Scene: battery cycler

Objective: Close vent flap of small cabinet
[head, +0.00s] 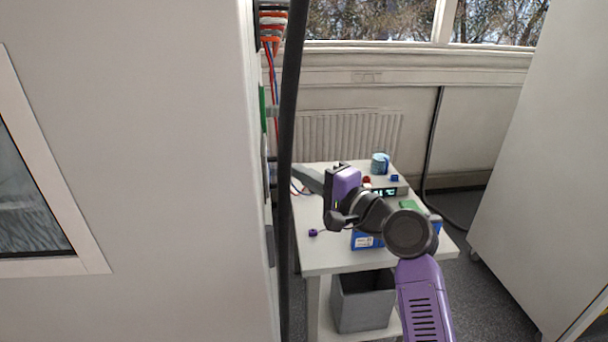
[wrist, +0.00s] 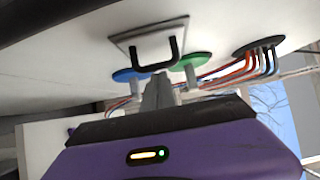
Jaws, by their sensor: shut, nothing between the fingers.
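A light square plate with a black U-shaped handle (wrist: 152,35) shows at the top middle of the wrist view, against the white cabinet face (wrist: 235,22). It looks like the vent flap; I cannot tell how far open it stands. My gripper (wrist: 158,90) is shut and empty, with its grey fingertips just below the handle in the picture. I cannot tell whether they touch it. In the head view my gripper (head: 300,175) points left toward the cabinet side, partly behind a black vertical post or edge (head: 289,150). The flap is not clearly visible there.
A green disc (wrist: 189,61), a blue disc (wrist: 130,75) and a black disc with cables (wrist: 258,48) sit close to the plate. A white table (head: 325,262) with small items stands beneath my arm. A grey bin (head: 362,302) is below it.

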